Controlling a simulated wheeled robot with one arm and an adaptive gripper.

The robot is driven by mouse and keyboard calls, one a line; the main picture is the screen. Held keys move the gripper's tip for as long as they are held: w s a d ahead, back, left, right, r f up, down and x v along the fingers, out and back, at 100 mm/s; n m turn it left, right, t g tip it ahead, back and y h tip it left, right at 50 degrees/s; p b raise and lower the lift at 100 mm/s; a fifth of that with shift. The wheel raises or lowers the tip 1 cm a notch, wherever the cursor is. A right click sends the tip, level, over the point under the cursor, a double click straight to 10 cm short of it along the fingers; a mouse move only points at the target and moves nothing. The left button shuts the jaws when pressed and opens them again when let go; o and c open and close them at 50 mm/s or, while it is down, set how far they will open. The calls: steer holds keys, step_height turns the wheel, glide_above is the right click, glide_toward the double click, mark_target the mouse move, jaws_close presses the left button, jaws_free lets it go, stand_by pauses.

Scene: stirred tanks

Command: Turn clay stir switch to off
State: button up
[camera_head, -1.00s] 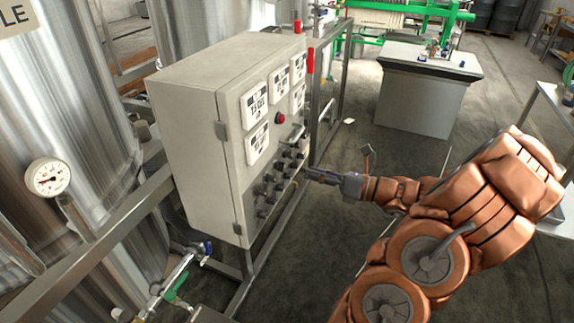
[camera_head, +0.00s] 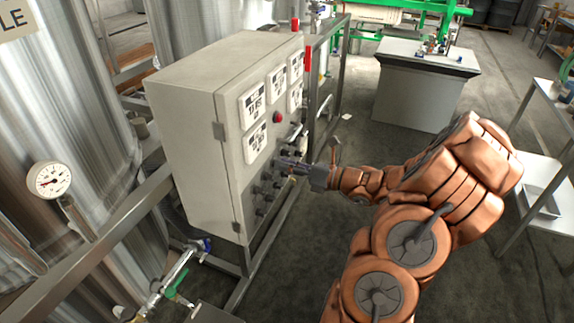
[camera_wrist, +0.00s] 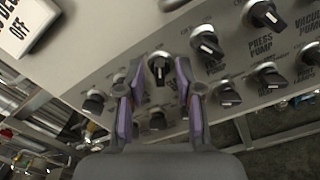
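The control panel is the front of a grey cabinet (camera_head: 232,160) in the head view, with rows of black rotary switches low on it. In the wrist view, one black switch (camera_wrist: 158,68) with a pale pointer line lies between the tips of my gripper (camera_wrist: 158,78). The two purple-sided fingers are apart, one on each side of this switch, with gaps visible to it. I cannot read its label, so I cannot tell whether it is the clay stir switch. In the head view my gripper (camera_head: 284,165) is at the panel and partly hides the switches.
Neighbouring switches sit close by, one at left (camera_wrist: 93,102), one below (camera_wrist: 157,121) and one at right (camera_wrist: 208,46). A red button (camera_head: 278,117) and several white displays (camera_head: 252,104) are higher on the panel. Metal frame rails (camera_head: 245,285) run below. Open floor lies right of the cabinet.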

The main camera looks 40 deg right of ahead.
steer(key=shift+c, duration=0.2)
jaws_close()
stand_by(0.3)
steer(key=n+b, duration=0.5)
steer(key=n, duration=0.1)
steer(key=n+b, duration=0.5)
steer(key=b, duration=0.1)
steer(key=shift+s+a+f+n+b, duration=0.1)
steer(key=shift+a+n+b, duration=0.05)
steer(key=shift+n+b, duration=0.2)
steer(key=shift+n, duration=0.25)
steer(key=shift+o, duration=0.2)
jaws_free()
